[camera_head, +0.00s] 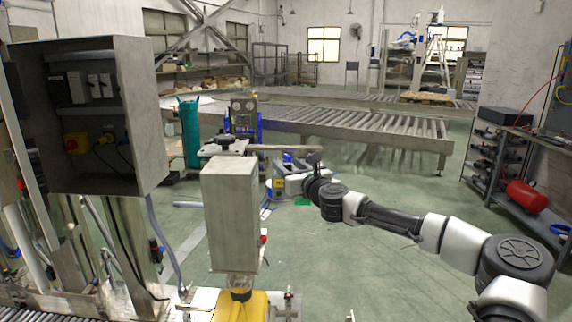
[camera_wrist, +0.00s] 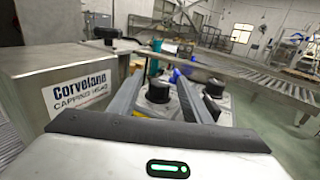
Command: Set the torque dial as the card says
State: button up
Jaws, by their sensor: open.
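A grey metal capping head box (camera_head: 230,215) stands upright in front of me above a yellow base (camera_head: 240,306). A black knob (camera_head: 225,142) sits on a plate at its top. In the wrist view the box (camera_wrist: 60,75) is at the left, with a white label (camera_wrist: 80,92) reading "Corvoland" and "CAPPING HEAD". My gripper (camera_wrist: 158,76) is open, its two grey fingers pointing ahead, to the right of the box. A dark round cap or knob (camera_wrist: 158,92) shows between the fingers; I cannot tell whether they touch it. No dial markings or card setting can be read.
An open control cabinet (camera_head: 90,115) with a yellow switch stands at the left. Roller conveyors (camera_head: 350,125) cross the room behind. A bench with a red tank (camera_head: 526,196) is at the right. The floor between my arm and that bench is mostly clear.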

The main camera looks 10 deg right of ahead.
jog(key=shift+x, duration=0.95)
jog(key=shift+c, duration=0.2)
jog(key=c, duration=1)
jog(key=shift+f+m+h+b, duration=0.1)
jog(key=shift+m+h+b, duration=0.3)
jog(key=shift+h, duration=0.2)
jog(key=m+h+b, duration=0.1)
jog(key=h, duration=0.1)
jog(key=shift+a+m+t+h, duration=0.15)
jog(key=shift+m+t+h, duration=0.15)
jog(key=shift+m+h, duration=0.1)
jog(key=shift+d+m+h+b, duration=0.2)
jog(key=shift+m+h+b, duration=1.45)
jog(key=shift+h, duration=1.15)
jog(key=shift+m, duration=0.25)
